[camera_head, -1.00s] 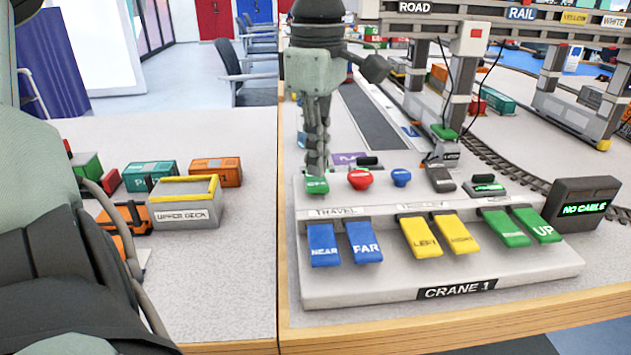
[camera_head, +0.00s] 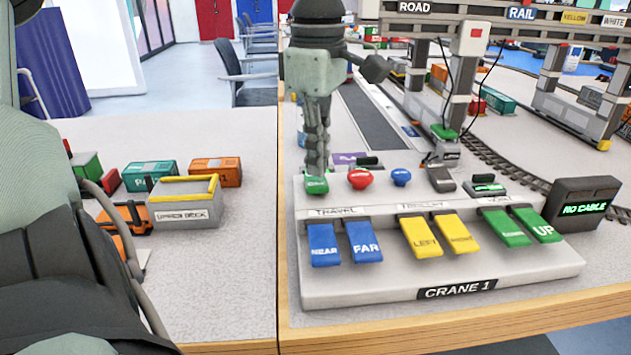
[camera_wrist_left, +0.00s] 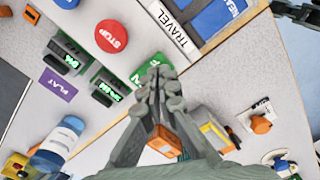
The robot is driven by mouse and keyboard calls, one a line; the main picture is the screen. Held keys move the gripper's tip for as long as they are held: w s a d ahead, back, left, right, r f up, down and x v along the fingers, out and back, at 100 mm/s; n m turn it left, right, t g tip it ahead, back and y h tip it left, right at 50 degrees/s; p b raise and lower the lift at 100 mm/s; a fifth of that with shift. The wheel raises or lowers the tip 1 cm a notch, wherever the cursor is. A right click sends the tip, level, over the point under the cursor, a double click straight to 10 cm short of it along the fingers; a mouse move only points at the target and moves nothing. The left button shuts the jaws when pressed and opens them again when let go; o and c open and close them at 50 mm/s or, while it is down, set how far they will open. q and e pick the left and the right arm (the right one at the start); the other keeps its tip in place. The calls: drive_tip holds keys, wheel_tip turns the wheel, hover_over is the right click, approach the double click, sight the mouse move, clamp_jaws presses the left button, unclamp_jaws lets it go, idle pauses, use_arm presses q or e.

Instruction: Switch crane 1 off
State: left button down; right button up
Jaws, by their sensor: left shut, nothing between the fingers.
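The crane 1 control panel (camera_head: 345,290) stands on the table, with the plate "CRANE 1" (camera_head: 456,289) on its front. A green button (camera_head: 317,187) sits at its back left, beside the red stop button (camera_head: 360,179); the wrist view shows the green button (camera_wrist_left: 136,78) and the red STOP button (camera_wrist_left: 111,36). My left gripper (camera_head: 316,170) points down, shut and empty, with its fingertips at the green button. I cannot tell whether they touch it. In the wrist view the fingers (camera_wrist_left: 158,80) cover part of the button and its lettering.
Blue, yellow and green keys line the panel's front. A display (camera_head: 585,208) at its right reads "NO CABLE". A blue knob (camera_head: 401,177) and black switches stand right of the stop button. Small containers (camera_head: 215,172) and an "UPPER DECK" block (camera_head: 185,215) lie left. Gantry cranes stand behind.

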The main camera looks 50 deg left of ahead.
sight(317, 184)
use_arm(q)
drive_tip(key=shift+f+b, duration=0.85)
drive_tip(key=shift+f, duration=0.3)
drive_tip(key=shift+r, duration=0.1)
idle(0.3)
drive_tip(key=shift+r+p, duration=2.65)
drive_tip(key=shift+r, duration=0.85)
drive_tip(key=shift+f, duration=0.1)
